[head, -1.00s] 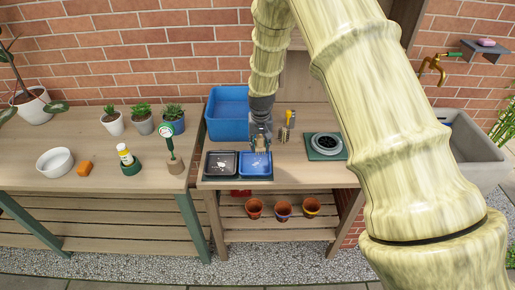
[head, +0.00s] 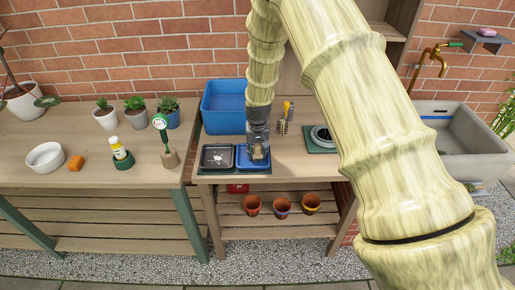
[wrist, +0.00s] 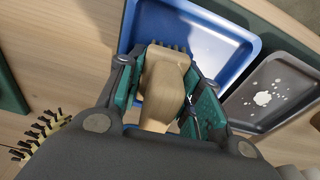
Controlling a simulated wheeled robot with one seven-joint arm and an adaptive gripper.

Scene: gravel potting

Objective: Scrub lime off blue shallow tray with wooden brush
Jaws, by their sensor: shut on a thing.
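My gripper (wrist: 160,95) is shut on a wooden brush (wrist: 165,75). No lime shows on the part of the blue tray in sight. A dark shallow tray (wrist: 303,82) with white spots (wrist: 267,97) lies beside it; it is left of the blue tray in the head view (head: 205,163).
A large blue tub (head: 222,107) stands behind the trays. A grey pot on a green mat (head: 318,147) is farther right. The left bench holds plants, a white bowl (head: 45,157) and an orange block.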

